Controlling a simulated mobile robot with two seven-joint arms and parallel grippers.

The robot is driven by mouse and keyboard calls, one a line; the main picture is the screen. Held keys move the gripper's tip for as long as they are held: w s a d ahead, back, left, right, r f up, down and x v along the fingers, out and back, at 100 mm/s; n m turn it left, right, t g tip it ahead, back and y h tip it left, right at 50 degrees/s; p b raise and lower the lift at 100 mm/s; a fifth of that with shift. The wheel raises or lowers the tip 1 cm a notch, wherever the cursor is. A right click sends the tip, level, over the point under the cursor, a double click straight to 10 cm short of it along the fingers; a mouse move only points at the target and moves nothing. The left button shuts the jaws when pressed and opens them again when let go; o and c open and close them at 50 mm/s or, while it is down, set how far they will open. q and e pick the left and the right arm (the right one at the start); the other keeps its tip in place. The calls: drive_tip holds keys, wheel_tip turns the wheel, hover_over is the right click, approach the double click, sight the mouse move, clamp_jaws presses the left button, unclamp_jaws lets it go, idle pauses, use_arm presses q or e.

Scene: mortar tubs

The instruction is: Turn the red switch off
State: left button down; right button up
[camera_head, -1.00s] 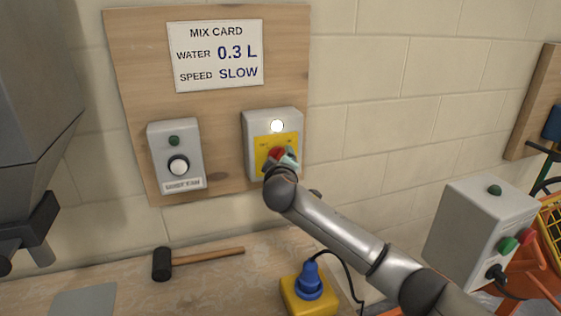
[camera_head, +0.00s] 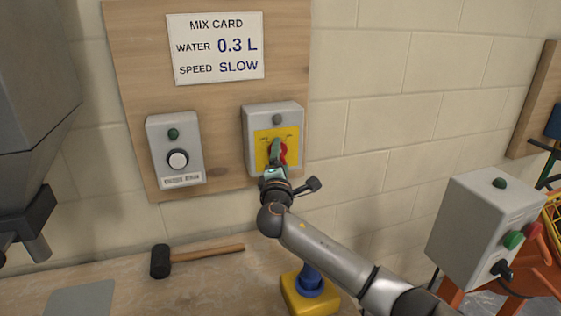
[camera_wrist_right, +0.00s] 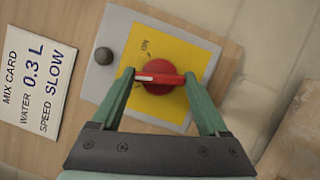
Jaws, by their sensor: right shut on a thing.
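The red switch (camera_head: 283,150) is a rotary knob on a yellow plate (camera_head: 263,139) on a grey box (camera_head: 254,112) fixed to the wooden board. In the right wrist view the red switch (camera_wrist_right: 158,86) has a raised bar with a white mark. My right gripper (camera_head: 275,152) is shut on this bar, one green finger at each end; it also shows in the wrist view (camera_wrist_right: 159,78). The lamp (camera_head: 277,119) above the plate is dark. My left gripper is not in view.
A grey box with a white button (camera_head: 178,159) is left of the switch box. A mallet (camera_head: 190,258) lies on the bench below. A yellow block with a blue plug (camera_head: 310,284) and a grey control box (camera_head: 482,225) stand right.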

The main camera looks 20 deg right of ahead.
drive_tip(key=n+t+b, duration=0.1)
drive_tip(key=n, duration=0.2)
drive_tip(key=n+t+y+b, duration=0.1)
drive_tip(key=n, duration=0.2)
drive_tip(key=shift+d+f, duration=0.1)
drive_tip(key=shift+f, duration=0.05)
drive_tip(key=shift+n+t, duration=0.3)
drive_tip(key=shift+n, duration=0.2)
drive_tip(key=o, duration=1.2)
drive_tip(key=shift+o, duration=0.2)
drive_tip(key=shift+s, duration=0.1)
drive_tip(key=b+v, duration=0.1)
drive_tip(key=v, duration=1.1)
drive_tip(key=shift+s, duration=0.2)
